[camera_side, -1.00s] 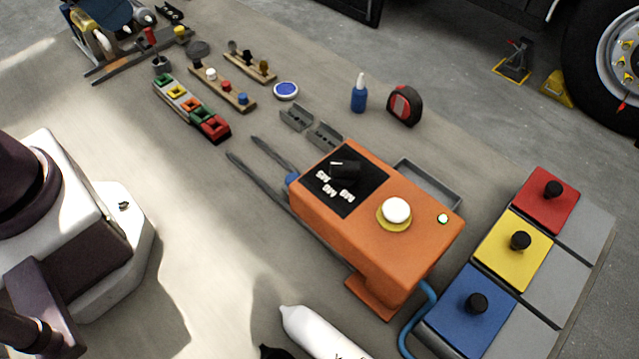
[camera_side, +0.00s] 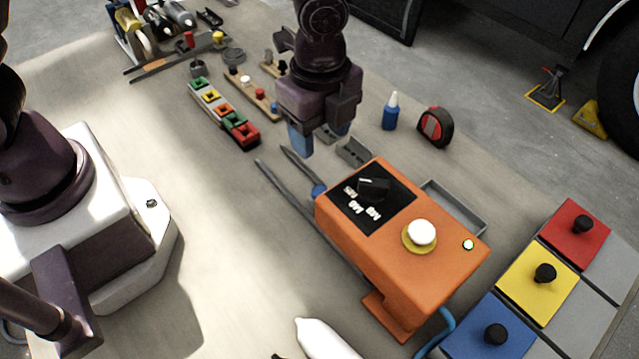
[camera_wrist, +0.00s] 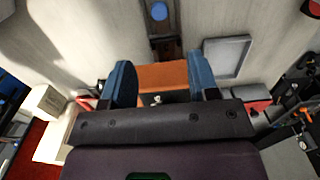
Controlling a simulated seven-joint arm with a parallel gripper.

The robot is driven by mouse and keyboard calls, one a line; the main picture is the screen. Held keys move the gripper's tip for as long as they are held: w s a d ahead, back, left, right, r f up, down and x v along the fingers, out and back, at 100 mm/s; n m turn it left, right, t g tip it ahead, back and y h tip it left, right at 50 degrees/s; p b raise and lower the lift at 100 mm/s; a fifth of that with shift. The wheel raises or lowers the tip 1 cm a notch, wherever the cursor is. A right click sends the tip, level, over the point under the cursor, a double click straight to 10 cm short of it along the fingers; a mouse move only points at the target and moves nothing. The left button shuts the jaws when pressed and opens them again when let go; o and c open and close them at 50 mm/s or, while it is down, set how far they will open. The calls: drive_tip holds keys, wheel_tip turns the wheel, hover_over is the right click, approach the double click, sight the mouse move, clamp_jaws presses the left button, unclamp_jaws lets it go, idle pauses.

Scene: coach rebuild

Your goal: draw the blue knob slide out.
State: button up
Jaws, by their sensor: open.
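A blue knob (camera_side: 318,191) shows at the left end of the orange box (camera_side: 420,225), beside two dark grey rails (camera_side: 300,172) on the bench. The box hides part of it. In the wrist view a round blue knob (camera_wrist: 159,12) sits on a dark strip beyond the fingers; I cannot tell for sure that it is the same one. My gripper (camera_side: 320,143) is above the bench, up and left of the box in the side view, fingers down, open and apart from the knob. In the wrist view its blue fingers (camera_wrist: 160,78) are spread, with orange between them and nothing held.
The box top carries a black dial (camera_side: 373,187) and a white button (camera_side: 421,232). A grey tray (camera_side: 470,215) lies behind it. Colored blocks (camera_side: 222,112), a blue bottle (camera_side: 390,112) and a tape measure (camera_side: 435,127) stand nearby. Bench left of the rails is clear.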

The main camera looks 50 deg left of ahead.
sight(319, 191)
wheel_tip(319, 191, down, 13)
drive_tip(key=shift+r, duration=0.1)
idle(0.4)
